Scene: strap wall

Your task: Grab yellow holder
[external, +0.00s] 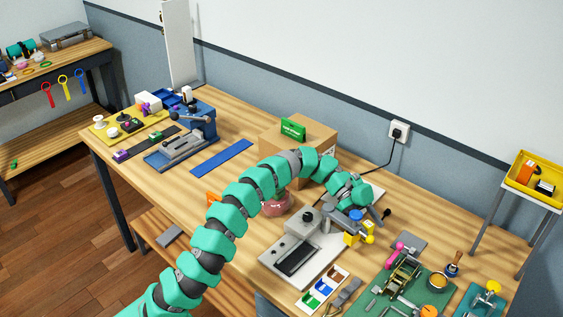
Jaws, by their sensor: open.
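A small yellow holder (351,238) stands at the right side of a grey press-like device on the wooden table. A yellow knob (369,238) sits just right of it. I cannot tell whether the two are one piece. My gripper (372,208) hangs at the end of the teal arm, above and slightly right of the yellow holder in the picture. It is open and appears apart from the holder. Its fingers are small and partly hidden by the teal arm end.
The grey device (296,252) with a dark screen is close below my arm. A blue cap (356,214) is near the gripper. A cardboard box (318,139) stands behind. A green mat (375,296) with metal parts lies at front right.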

